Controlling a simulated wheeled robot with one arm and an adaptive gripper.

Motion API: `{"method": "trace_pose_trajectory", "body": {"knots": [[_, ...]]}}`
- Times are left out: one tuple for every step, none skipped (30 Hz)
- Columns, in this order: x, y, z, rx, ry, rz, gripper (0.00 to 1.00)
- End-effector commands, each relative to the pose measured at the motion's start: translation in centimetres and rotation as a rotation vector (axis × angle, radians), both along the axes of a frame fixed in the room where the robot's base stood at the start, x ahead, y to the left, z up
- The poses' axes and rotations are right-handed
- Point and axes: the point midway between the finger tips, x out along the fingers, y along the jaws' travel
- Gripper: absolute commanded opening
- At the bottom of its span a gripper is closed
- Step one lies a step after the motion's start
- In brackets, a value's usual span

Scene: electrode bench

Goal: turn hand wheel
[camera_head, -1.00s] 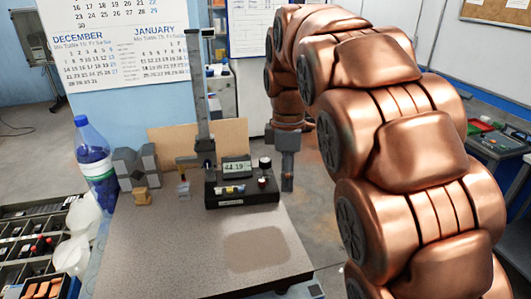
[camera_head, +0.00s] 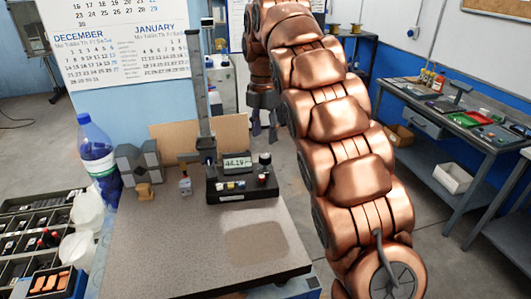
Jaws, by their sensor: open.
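A height gauge stands on the granite plate (camera_head: 150,250), with a tall grey column (camera_head: 198,90) and a dark base (camera_head: 242,192) carrying a small display (camera_head: 237,162). A dark round knob (camera_head: 265,159) sits at the right of the base top, with a small red part below it. I cannot tell surely which part is the hand wheel. My gripper (camera_head: 264,132) hangs fingers down, open and empty, behind and above the base, apart from it. My copper arm reaches it from the right.
A blue-capped bottle (camera_head: 97,160), grey V-blocks (camera_head: 139,163) and a small tan block (camera_head: 145,192) stand at the left. A tan board (camera_head: 225,130) stands behind the gauge. The plate's front is clear. A side bench (camera_head: 450,112) stands at the right.

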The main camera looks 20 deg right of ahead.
Motion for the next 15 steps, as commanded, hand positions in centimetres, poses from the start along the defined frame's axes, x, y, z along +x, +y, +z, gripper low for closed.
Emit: {"method": "trace_pose_trajectory", "body": {"knots": [[-0.1, -0.1, -0.5, -0.001, 0.002, -0.002, 0.46], [-0.1, -0.1, -0.8, -0.001, 0.002, -0.002, 0.46], [-0.1, -0.1, -1.2, -0.001, 0.001, -0.003, 0.46], [-0.1, -0.1, -1.6, -0.001, 0.001, -0.003, 0.46], [-0.1, -0.1, -2.0, -0.001, 0.001, -0.003, 0.46], [-0.1, 0.0, -2.1, 0.000, 0.002, -0.003, 0.46], [-0.1, 0.0, -2.3, 0.000, 0.004, -0.002, 0.46], [-0.1, 0.0, -2.5, 0.000, 0.004, -0.001, 0.46], [-0.1, 0.0, -2.8, 0.000, 0.004, -0.001, 0.46], [-0.1, 0.0, -3.0, 0.000, 0.002, -0.001, 0.46], [-0.1, 0.0, -3.2, 0.000, 0.002, -0.001, 0.46], [-0.1, 0.0, -3.6, -0.001, 0.003, -0.002, 0.46], [-0.2, 0.0, -3.9, -0.001, 0.004, -0.003, 0.46], [-0.2, -0.1, -4.1, -0.001, 0.005, -0.003, 0.46], [-0.2, -0.1, -4.4, -0.001, 0.005, -0.004, 0.46]]}}
